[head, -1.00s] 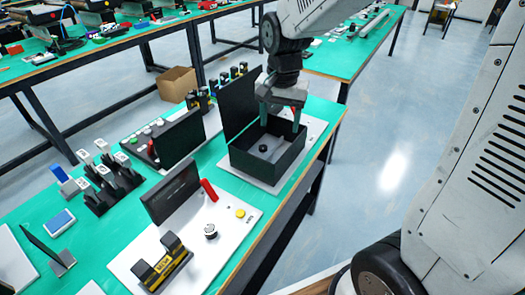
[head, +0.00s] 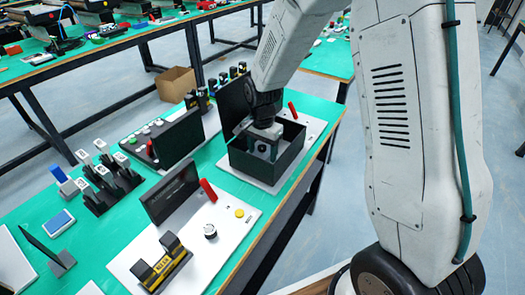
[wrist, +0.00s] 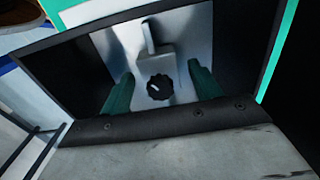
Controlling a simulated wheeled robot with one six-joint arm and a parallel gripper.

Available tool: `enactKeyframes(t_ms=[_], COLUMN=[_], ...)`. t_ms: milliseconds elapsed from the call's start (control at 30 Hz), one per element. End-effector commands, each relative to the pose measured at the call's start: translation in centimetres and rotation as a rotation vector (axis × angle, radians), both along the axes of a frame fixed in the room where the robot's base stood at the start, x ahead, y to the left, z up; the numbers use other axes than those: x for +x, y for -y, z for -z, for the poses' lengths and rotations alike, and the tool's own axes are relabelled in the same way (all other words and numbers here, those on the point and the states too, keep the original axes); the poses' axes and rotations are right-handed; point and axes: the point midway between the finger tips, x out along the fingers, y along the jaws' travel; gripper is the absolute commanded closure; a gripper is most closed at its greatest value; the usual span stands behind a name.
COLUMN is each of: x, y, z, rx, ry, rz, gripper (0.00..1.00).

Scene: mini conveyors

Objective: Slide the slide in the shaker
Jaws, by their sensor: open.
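The black open-topped box (head: 289,160), likely the shaker, stands on a white base plate with a dark upright panel (head: 233,101) behind it. My gripper (head: 264,150) points down inside the box. In the wrist view my gripper (wrist: 161,72) is open, its two green fingers apart. A dark round knob (wrist: 160,88) shows between the fingers, and nothing is held. Just beyond it is a light grey block with a narrow upright bar (wrist: 150,45), possibly the slide. I cannot tell whether the fingers touch either one.
A red lever (head: 293,110) stands behind the box. In front is another white plate with a dark panel (head: 172,190), red lever (head: 208,190), round knob (head: 210,231) and yellow button (head: 239,213). Black holders (head: 103,182) stand at left. Aisle floor lies right of the table.

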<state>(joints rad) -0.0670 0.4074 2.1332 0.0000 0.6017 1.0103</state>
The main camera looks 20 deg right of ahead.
Motion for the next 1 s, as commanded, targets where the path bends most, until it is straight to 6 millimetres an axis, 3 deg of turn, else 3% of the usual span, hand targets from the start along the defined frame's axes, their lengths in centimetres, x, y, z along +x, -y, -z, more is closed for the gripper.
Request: enactKeyframes(t_ms=[300, 367, 533, 667, 867, 1000], x=[0.0, 0.0, 0.0, 0.3, 1.7, 1.9], y=[0.0, 0.0, 0.0, 0.3, 2.4, 2.5], z=[0.4, 0.4, 0.4, 0.4, 0.4, 0.4], rx=[0.000, 0.000, 0.000, 0.000, 0.000, 0.000], ry=[0.001, 0.001, 0.001, 0.001, 0.000, 0.001], rz=[-0.001, -0.001, -0.001, 0.001, 0.001, -0.001], gripper=[0.37, 0.51, 0.98, 1.00, 1.00, 1.00])
